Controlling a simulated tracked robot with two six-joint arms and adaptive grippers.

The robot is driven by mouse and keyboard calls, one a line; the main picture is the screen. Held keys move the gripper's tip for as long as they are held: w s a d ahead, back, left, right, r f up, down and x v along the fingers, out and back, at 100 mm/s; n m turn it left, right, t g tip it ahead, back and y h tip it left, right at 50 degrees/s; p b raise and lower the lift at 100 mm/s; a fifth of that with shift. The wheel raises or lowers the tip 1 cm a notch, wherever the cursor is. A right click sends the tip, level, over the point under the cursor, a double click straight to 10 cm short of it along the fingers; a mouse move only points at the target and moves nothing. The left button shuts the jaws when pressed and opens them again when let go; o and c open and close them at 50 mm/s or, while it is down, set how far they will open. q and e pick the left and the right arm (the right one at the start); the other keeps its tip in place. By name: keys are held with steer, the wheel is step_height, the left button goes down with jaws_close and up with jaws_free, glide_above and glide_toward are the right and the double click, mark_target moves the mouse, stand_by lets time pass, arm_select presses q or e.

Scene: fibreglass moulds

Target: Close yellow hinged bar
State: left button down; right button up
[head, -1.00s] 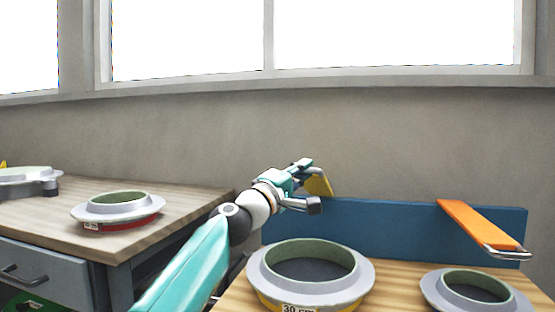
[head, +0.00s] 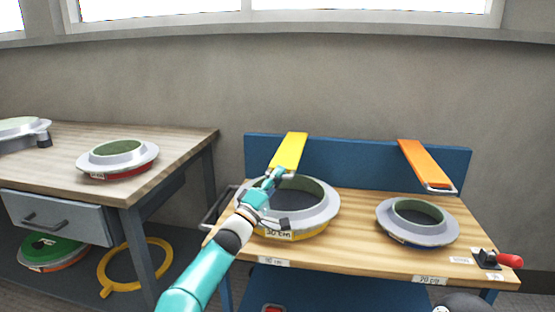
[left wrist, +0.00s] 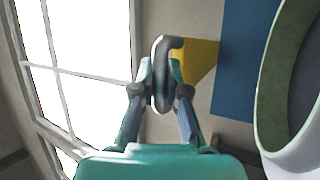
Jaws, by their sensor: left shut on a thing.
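The yellow hinged bar (head: 290,150) reaches forward from the blue back panel, over the back of the large 30 cm mould (head: 328,208). In the left wrist view the bar (left wrist: 200,58) ends in a grey metal loop handle (left wrist: 162,50). My left gripper (head: 276,178) is shut on this handle at the bar's front end, above the mould. The fingers of the gripper (left wrist: 160,92) are on both sides of the loop. The gripper and arm hide part of the handle and the mould's left side. My right gripper is not in view.
An orange bar (head: 424,163) with a metal handle hangs over the smaller mould (head: 418,222) to the right. A red-handled clamp (head: 498,260) is at the front right corner of the wooden bench. The left table (head: 70,165) carries another mould (head: 117,158).

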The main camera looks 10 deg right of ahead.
arm_select(q)
steer(key=shift+s+d+f, duration=0.1)
steer(key=shift+d+f, duration=0.05)
steer(key=shift+f, duration=0.3)
steer(key=shift+s+d+f, duration=0.1)
steer(key=shift+d+f, duration=0.05)
steer(key=shift+f, duration=0.45)
steer(key=c, duration=1.2)
jaws_free()
steer(key=shift+a+r, duration=0.1)
steer(key=shift+r, duration=0.1)
steer(key=shift+a, duration=0.2)
steer(key=shift+f+v, duration=0.15)
steer(key=shift+v, duration=2.8)
steer(key=shift+f+v, duration=0.15)
steer(key=shift+v, duration=2.8)
steer(key=shift+d, duration=0.15)
